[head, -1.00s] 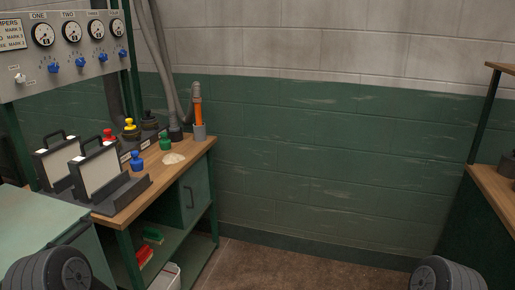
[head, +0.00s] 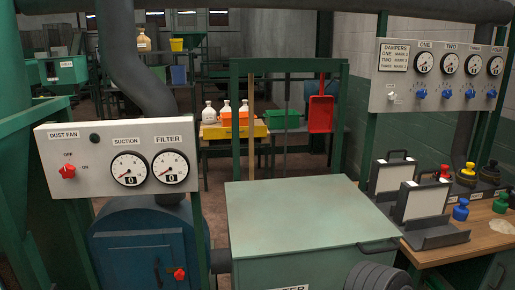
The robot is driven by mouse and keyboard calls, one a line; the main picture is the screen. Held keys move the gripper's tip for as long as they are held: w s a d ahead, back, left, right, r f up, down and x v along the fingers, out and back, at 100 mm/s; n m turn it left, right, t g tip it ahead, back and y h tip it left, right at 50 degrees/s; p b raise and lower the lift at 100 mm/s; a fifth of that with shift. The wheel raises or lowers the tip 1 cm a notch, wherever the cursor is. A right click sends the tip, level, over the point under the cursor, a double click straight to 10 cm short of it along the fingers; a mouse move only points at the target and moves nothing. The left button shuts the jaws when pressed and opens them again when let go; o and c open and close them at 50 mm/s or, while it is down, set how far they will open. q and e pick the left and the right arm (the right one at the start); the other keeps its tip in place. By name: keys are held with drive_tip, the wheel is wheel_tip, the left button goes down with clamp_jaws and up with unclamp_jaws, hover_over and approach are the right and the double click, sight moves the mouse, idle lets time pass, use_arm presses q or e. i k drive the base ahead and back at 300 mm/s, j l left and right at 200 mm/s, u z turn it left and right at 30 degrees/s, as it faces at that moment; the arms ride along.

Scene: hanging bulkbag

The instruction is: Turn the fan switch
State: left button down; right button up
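The fan switch is a red knob (head: 67,171) at the left of a grey panel (head: 110,187) labelled DUST FAN. OFF is printed above the knob and ON to its right. The knob is too small to tell for sure which mark it points at. A dark green round lamp or button (head: 94,139) sits above it. The SUCTION gauge (head: 128,169) and FILTER gauge (head: 170,167) are to the right, each with a 0 in its window.
A blue metal door (head: 130,250) with a small red handle is below the panel. A pale green cabinet (head: 300,215) fills the centre front. A damper panel (head: 436,78) with blue knobs is at the right, above a wooden bench (head: 490,237). A thick grey duct rises behind the fan panel.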

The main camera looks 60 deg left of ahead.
sight(68, 172)
drive_tip(key=u, duration=3.1)
